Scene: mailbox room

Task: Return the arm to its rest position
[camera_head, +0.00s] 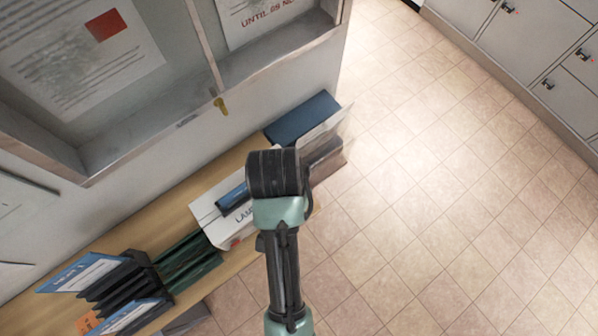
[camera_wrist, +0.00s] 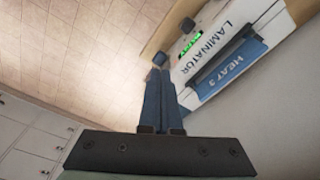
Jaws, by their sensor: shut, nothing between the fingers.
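My gripper (camera_wrist: 160,75) shows in the wrist view, with its two blue-black fingers shut together and nothing between them. Its fingertips appear beside the shelf's edge, near a white and blue laminator (camera_wrist: 228,62), but I cannot tell the exact gap. In the head view my teal and black arm reaches up from the bottom over the wooden shelf and hides part of the laminator (camera_head: 208,215). The fingers are not clearly visible in the head view.
The wooden shelf (camera_head: 178,197) runs along a wall below a framed notice board (camera_head: 130,153). It holds a dark blue item (camera_head: 301,117), green folders (camera_head: 188,262) and a black rack with leaflets (camera_head: 118,283). Tiled floor (camera_head: 450,200) is clear to the right, with grey lockers (camera_head: 530,45) beyond.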

